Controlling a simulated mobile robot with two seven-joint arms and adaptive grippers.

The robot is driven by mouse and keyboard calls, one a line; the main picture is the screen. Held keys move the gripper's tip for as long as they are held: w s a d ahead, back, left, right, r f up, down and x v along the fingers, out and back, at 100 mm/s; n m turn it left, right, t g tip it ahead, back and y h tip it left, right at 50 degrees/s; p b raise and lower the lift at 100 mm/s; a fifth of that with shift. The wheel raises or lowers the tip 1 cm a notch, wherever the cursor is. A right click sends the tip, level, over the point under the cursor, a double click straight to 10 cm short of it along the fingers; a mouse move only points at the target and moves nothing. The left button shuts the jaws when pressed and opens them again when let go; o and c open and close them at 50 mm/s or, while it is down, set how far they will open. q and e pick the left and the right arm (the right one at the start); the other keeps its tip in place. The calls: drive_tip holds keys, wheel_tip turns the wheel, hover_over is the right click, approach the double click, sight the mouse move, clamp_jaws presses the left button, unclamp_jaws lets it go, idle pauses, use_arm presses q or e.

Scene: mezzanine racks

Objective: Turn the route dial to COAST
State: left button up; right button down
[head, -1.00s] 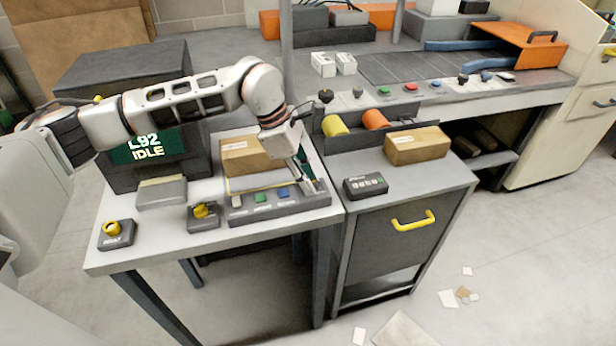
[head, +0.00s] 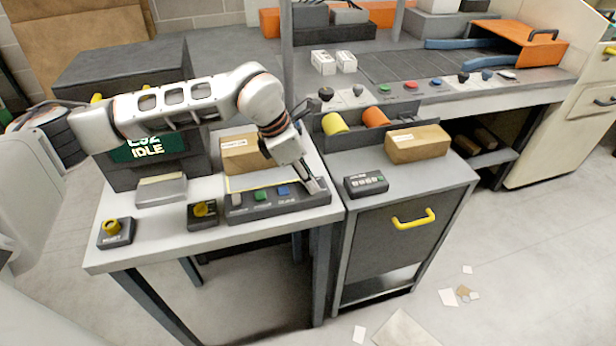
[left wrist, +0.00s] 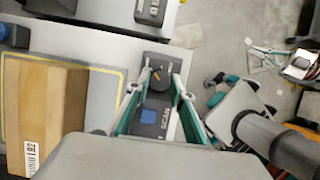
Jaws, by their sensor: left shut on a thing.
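A dark route dial (left wrist: 157,77) with an orange pointer line sits at the end of the button panel, past the blue SCAN button (left wrist: 148,116). My left gripper (left wrist: 156,70) is shut on the dial, one finger on each side. In the head view, my left gripper (head: 316,187) reaches down to the right end of the button panel (head: 262,208) and hides the dial. The dial's position words, COAST among them, are not readable. My right gripper (left wrist: 254,58) shows small in the left wrist view, fingers apart, over the floor.
A cardboard box (head: 243,152) stands behind the panel. A screen (head: 148,148) reads L92 IDLE. A small keypad box (head: 366,185) and another carton (head: 417,143) lie on the cabinet to the right.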

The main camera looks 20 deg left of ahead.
use_arm(q)
drive_tip(key=o, duration=1.1)
drive_tip(key=shift+r, duration=0.15)
drive_tip(key=v, duration=1.1)
drive_tip(key=shift+r, duration=0.4)
drive_tip(key=shift+s+a, duration=0.1)
drive_tip(key=shift+s, duration=0.05)
